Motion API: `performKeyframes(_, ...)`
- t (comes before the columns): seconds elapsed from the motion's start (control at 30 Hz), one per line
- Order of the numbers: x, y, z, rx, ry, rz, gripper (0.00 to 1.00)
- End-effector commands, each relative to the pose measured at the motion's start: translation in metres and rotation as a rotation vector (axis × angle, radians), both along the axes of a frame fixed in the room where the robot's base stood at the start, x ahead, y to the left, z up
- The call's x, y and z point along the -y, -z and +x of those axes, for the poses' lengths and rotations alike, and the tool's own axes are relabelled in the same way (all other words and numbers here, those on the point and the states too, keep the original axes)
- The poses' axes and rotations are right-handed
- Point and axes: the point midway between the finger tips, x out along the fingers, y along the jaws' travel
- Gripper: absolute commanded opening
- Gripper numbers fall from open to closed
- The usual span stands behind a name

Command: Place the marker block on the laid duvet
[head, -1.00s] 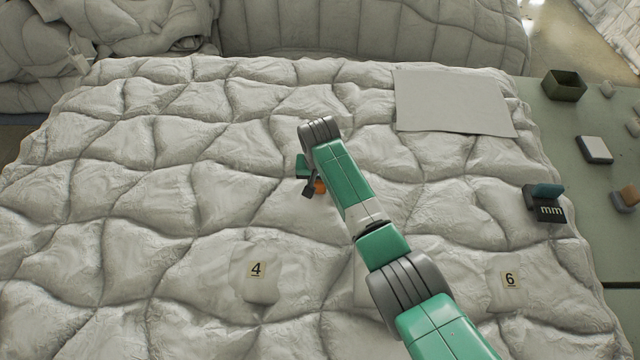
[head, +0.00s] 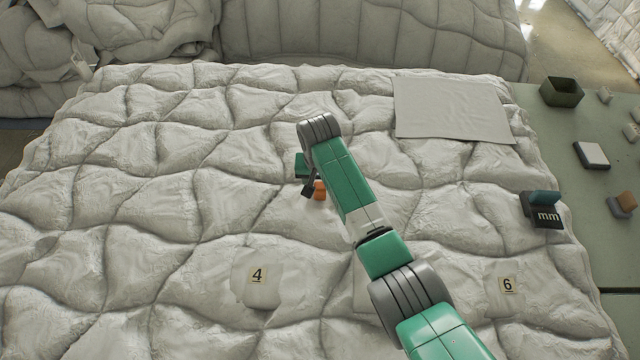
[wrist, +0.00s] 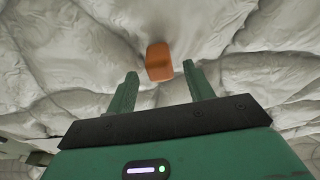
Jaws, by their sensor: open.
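The marker block, a small orange block (head: 320,190), sits on the pale quilted duvet (head: 150,190), near the middle of the bed. In the wrist view the orange block (wrist: 159,62) lies just beyond and between my fingertips, with a gap on either side. My gripper (wrist: 160,71) is open, with two green fingers and nothing held between them. In the head view my gripper (head: 309,188) is beside the block, and my arm hides part of the duvet there. I cannot tell the exact height of the fingers above the duvet.
A flat grey sheet (head: 452,108) lies at the duvet's back right. Number tags 4 (head: 257,274) and 6 (head: 507,285) lie toward the front. A green side table (head: 585,250) holds a dark open box (head: 562,92).

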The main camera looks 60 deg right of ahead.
Motion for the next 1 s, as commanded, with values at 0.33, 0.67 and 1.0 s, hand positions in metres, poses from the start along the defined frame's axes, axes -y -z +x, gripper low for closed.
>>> performKeyframes(0.33, -0.010, -0.073, -0.004, 0.002, 0.000, -0.001, 0.52)
performKeyframes(0.67, -0.011, -0.080, -0.005, -0.001, 0.000, -0.001, 0.52)
performKeyframes(1.0, -0.028, -0.098, 0.029, 0.075, -0.074, -0.063, 0.52)
